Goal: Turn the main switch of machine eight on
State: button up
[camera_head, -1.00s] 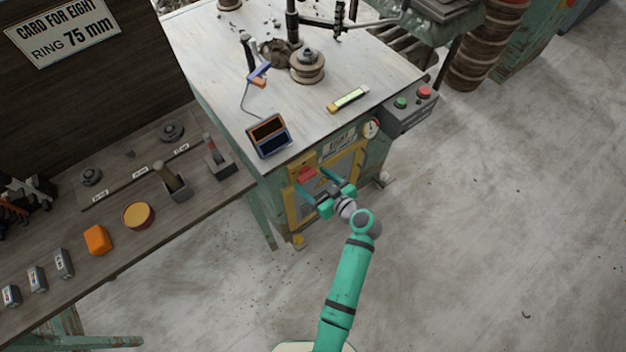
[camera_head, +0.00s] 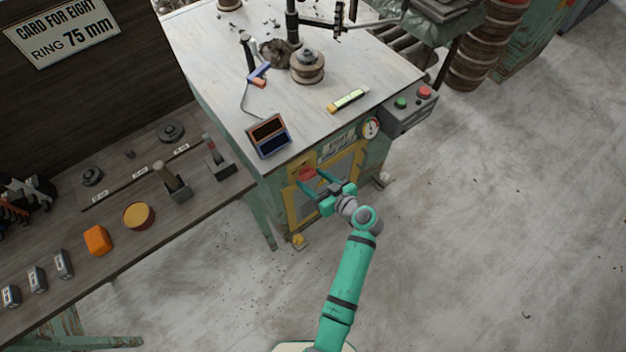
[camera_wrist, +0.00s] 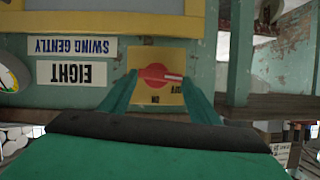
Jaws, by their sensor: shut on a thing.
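The main switch (camera_head: 307,174) is a red rotary knob on a yellow plate on the front of machine eight (camera_head: 374,152). In the wrist view the red switch (camera_wrist: 160,76) has a pale pointer line lying level, pointing right in the picture. The plate (camera_wrist: 143,58) carries small lettering, partly hidden by a finger. My gripper (camera_head: 316,178) reaches to the machine's front, its two teal fingers on either side of the knob. In the wrist view my gripper (camera_wrist: 158,84) is shut on the switch. Upside-down labels "EIGHT" (camera_wrist: 71,73) and "SWING GENTLY" (camera_wrist: 87,46) are beside it.
A grey box with green and red buttons (camera_head: 409,107) juts from the machine's right corner. A bench (camera_head: 120,250) with several tools stands at left. A small display (camera_head: 268,136) sits on the machine's top edge. The floor at right is clear.

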jog(key=m, duration=0.1)
jog(key=m+y, duration=0.1)
jog(key=g, duration=0.1)
jog(key=shift+w+d+m+y, duration=0.25)
jog(key=shift+d+m+y, duration=0.05)
jog(key=shift+d+m, duration=0.1)
jog(key=m, duration=0.1)
jog(key=m+y, duration=0.1)
jog(key=shift+w+d+m+g+y, duration=0.15)
jog(key=shift+d+m+g+y, duration=0.05)
jog(key=shift+m+g+y, duration=0.1)
jog(key=m, duration=0.1)
jog(key=m+y, duration=0.2)
jog(key=m, duration=0.1)
jog(key=shift+w+d+f, duration=0.15)
jog(key=shift+d+f, duration=0.15)
jog(key=m, duration=0.1)
jog(key=m+y, duration=0.1)
jog(key=shift+w+f+m, duration=0.1)
jog(key=shift+f+m, duration=0.1)
jog(key=shift+m, duration=0.2)
jog(key=shift+y, duration=0.3)
jog(key=shift+f+m, duration=0.1)
jog(key=shift+m, duration=0.3)
jog(key=o, duration=1)
jog(key=shift+o, duration=0.2)
